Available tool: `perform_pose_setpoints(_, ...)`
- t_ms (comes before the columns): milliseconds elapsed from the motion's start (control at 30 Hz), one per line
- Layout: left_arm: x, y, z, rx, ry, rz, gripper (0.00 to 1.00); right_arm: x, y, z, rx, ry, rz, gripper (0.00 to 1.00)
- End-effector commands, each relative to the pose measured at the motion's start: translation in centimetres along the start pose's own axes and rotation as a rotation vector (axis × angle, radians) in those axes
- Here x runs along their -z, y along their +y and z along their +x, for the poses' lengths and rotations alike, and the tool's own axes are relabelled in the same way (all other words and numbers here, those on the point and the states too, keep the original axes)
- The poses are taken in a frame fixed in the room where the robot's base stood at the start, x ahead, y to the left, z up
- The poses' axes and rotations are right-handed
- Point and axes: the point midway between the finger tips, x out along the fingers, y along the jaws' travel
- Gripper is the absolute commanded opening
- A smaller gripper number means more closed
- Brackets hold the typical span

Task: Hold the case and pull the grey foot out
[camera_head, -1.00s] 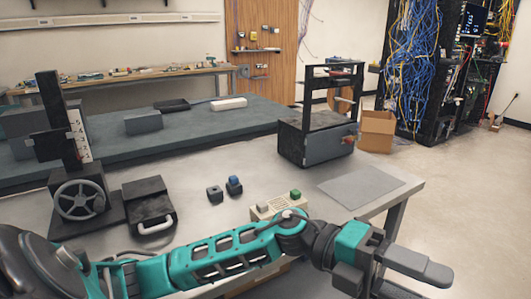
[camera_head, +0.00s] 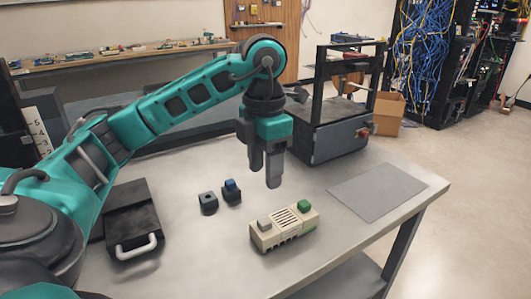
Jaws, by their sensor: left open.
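The beige case (camera_head: 284,227) lies on the metal table, with slots in its upper face. A grey block (camera_head: 264,224), which looks like the grey foot, sits at its left end, and a green block (camera_head: 304,206) sits at its right end. My left gripper (camera_head: 265,175) points down above and behind the case, apart from it. Its fingers are open and empty. My right gripper is out of view.
Two small dark blocks, one plain (camera_head: 208,203) and one with a blue top (camera_head: 231,191), stand left of the case. A black box with a handle (camera_head: 132,220) lies further left. A grey mat (camera_head: 376,191) lies right. A dark frame machine (camera_head: 333,135) stands behind.

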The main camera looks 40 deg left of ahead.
Motion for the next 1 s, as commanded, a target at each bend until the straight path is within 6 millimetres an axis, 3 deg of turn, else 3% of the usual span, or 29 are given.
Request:
perform_pose_setpoints(167,0.1,0.1,1.2,-0.003,0.004,-0.002,0.55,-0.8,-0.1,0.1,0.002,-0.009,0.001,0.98)
perform_pose_setpoints(700,0.1,0.1,10.8,-0.002,0.003,-0.001,0.55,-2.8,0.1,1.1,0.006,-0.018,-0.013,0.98)
perform_pose_setpoints(1000,0.0,0.1,12.8,-0.002,0.001,-0.001,0.55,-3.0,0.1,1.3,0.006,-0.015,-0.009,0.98)
